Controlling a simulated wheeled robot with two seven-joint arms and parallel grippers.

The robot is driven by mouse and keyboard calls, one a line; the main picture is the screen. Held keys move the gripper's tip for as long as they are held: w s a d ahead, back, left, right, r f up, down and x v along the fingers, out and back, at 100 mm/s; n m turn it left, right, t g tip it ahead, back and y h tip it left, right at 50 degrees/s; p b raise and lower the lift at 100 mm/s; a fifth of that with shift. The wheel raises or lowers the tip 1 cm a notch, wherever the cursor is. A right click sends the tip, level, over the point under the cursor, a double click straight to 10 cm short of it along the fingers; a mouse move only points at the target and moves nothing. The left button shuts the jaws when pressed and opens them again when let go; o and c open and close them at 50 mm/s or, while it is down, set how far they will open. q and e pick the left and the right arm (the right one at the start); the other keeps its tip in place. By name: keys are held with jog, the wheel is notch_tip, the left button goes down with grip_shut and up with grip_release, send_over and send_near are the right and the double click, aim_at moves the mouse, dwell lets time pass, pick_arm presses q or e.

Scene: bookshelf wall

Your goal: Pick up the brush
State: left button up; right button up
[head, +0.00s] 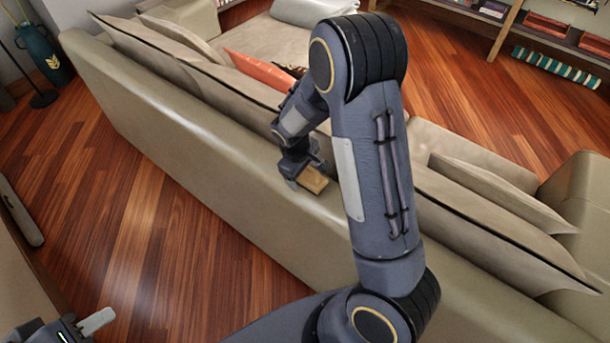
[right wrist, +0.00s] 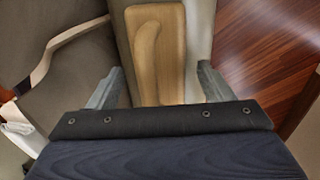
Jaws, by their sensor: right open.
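The brush is a light wooden, rounded block (head: 314,180) on top of the beige sofa's backrest (head: 205,150), near the middle of the head view. In the right wrist view the brush (right wrist: 160,50) lies lengthwise, with a raised curved part along its left side. My right gripper (head: 300,176) is at the brush. In the right wrist view its fingers (right wrist: 159,84) are apart, one on each side of the brush, with gaps between. The brush's near end is hidden behind the gripper body. My left gripper (head: 92,323) is at the bottom left, partly cut off; one finger shows.
Beige cushions (head: 480,195) and an orange cushion (head: 258,70) lie on the sofa's seat side. Wooden floor (head: 150,225) is open behind the sofa. A teal vase (head: 43,52) stands at the far left. A low shelf (head: 555,40) with books is at the top right.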

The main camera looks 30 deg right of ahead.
jog(key=c, duration=1.1)
jog(key=shift+r, duration=0.1)
jog(key=shift+r, duration=0.45)
jog(key=r, duration=0.2)
jog(key=shift+s+a+r, duration=0.1)
jog(key=shift+a+r, duration=0.2)
jog(key=shift+r, duration=0.1)
jog(key=s+a+r, duration=0.2)
jog(key=a+r, duration=0.1)
jog(key=s+a+r+b, duration=0.1)
jog(key=s+a+r, duration=0.2)
jog(key=a, duration=0.1)
jog(key=s+a+r+b, duration=0.1)
jog(key=s+a+r, duration=0.2)
jog(key=shift+s+a+r, duration=0.1)
jog(key=shift+s+a, duration=0.15)
